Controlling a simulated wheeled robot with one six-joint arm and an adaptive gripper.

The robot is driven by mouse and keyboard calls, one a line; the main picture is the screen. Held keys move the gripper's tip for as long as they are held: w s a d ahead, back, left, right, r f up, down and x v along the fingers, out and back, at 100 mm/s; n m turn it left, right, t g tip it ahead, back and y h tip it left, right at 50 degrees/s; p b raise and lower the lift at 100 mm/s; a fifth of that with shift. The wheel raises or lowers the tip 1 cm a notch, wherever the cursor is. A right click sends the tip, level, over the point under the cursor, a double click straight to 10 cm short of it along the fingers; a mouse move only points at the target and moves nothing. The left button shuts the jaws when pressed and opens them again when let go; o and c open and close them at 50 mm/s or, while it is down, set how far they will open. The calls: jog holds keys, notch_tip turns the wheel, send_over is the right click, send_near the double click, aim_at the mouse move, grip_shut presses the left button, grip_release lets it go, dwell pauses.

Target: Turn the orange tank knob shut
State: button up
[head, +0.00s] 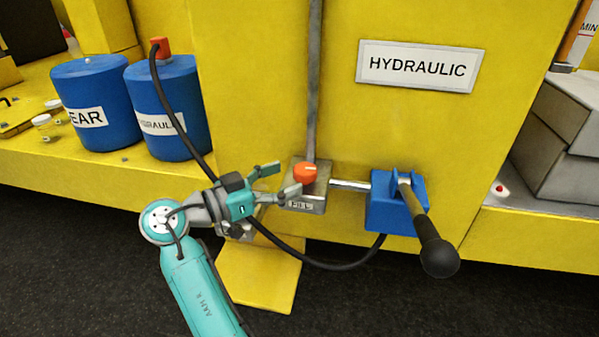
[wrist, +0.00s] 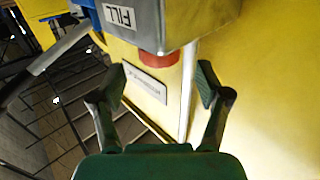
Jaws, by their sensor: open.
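The orange tank knob (head: 305,173) sits on a grey metal block (head: 310,203) on the yellow panel. A light line shows on the knob's top in the head view. My gripper (head: 280,180) is open just left of the knob, its fingers pointing toward it. In the wrist view the knob (wrist: 160,60) shows as a red-orange disc partly hidden behind the grey block (wrist: 175,22) with its FILL label. It lies between and beyond my open fingertips (wrist: 162,84). Nothing is held between the fingers, and no contact with the knob is visible.
A blue pump (head: 384,215) with a black-ended lever (head: 438,257) stands right of the block, joined by a metal rod (head: 350,184). A black hose (head: 310,262) loops below. Two blue canisters (head: 168,90) stand at left. The HYDRAULIC sign (head: 418,66) hangs above.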

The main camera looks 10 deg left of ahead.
jog(key=v, duration=0.6)
jog(key=shift+s+a, duration=0.15)
jog(key=shift+s, duration=0.05)
